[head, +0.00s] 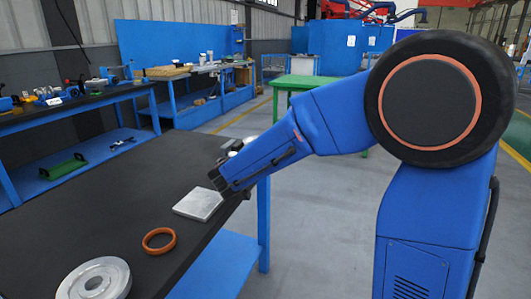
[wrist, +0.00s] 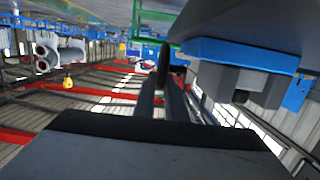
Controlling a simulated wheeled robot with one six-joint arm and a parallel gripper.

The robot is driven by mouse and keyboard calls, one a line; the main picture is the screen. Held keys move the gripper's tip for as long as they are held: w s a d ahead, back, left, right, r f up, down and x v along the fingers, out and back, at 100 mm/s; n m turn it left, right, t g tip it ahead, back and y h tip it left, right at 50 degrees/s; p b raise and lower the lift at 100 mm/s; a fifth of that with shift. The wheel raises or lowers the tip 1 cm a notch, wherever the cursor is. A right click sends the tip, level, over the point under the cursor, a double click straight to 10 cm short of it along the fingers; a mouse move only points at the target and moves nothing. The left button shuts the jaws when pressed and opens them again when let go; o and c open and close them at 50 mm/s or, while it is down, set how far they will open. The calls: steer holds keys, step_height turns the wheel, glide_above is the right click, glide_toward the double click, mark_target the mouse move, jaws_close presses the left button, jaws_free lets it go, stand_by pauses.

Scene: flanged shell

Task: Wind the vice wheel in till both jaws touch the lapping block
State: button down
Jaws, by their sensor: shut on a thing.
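My gripper (wrist: 167,88) shows in the wrist view as two dark fingers close together, shut on a narrow dark upright part (wrist: 163,60) at their tips. This looks like the vice wheel or its handle, seen edge-on. A blue body (wrist: 245,54) with a dark grey block-like part (wrist: 238,82) under it, at the upper right, looks like the vice. I cannot make out the two jaws or any gap at the lapping block. In the head view my forearm reaches to the bench's far edge and hides most of the vice.
The dark bench top (head: 110,215) carries a square grey plate (head: 200,204), an orange ring (head: 159,240) and a round silver flanged part (head: 94,280). Another bench (head: 70,110) with tools stands behind at left. A green table (head: 305,82) stands beyond my arm. Open floor lies right of the bench.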

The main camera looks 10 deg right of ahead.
steer(key=shift+f, duration=0.1)
stand_by(0.4)
steer(key=c, duration=1.8)
jaws_free()
steer(key=v, duration=1.7)
steer(key=shift+s+a, duration=0.15)
steer(key=shift+s, duration=0.05)
steer(key=shift+f, duration=0.1)
